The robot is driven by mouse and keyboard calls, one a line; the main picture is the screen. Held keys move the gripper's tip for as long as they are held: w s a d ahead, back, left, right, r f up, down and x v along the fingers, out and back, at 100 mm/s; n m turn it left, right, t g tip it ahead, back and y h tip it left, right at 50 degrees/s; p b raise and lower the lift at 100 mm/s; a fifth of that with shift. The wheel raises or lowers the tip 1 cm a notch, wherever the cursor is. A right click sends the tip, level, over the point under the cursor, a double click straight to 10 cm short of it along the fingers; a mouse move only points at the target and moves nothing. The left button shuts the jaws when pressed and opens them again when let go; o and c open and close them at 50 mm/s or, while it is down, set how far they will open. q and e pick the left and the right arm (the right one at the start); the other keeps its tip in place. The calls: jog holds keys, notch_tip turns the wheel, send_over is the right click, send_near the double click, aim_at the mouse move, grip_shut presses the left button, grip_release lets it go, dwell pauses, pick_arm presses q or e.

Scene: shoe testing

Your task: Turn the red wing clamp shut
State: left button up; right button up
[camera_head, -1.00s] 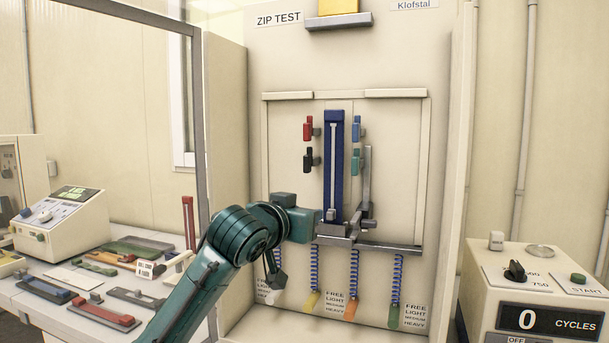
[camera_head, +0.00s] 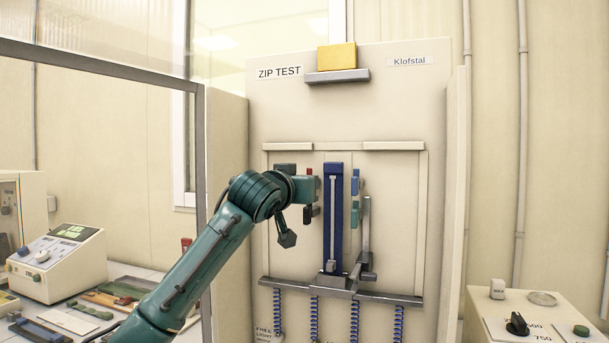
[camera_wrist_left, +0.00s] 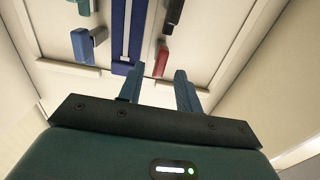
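The red wing clamp (camera_head: 309,172) is on the upper left of the blue zip strip (camera_head: 333,215) on the test panel. In the head view my left gripper (camera_head: 314,187) is in front of it and hides most of it. In the left wrist view the red clamp (camera_wrist_left: 161,62) shows between the two spread fingers of my left gripper (camera_wrist_left: 158,72). The fingers are open, and I cannot tell whether they touch it. My right gripper is in neither view.
A black clamp (camera_head: 307,213) is below the red one. A blue clamp (camera_head: 356,183) and a teal clamp (camera_head: 355,214) are right of the strip. A grey bar (camera_head: 390,297) with springs crosses below. A yellow block (camera_head: 337,56) rests on the shelf above.

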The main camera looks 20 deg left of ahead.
pick_arm(q)
jog(key=w, duration=0.2)
jog(key=shift+w+p, duration=0.35)
jog(key=shift+w, duration=0.05)
grip_shut()
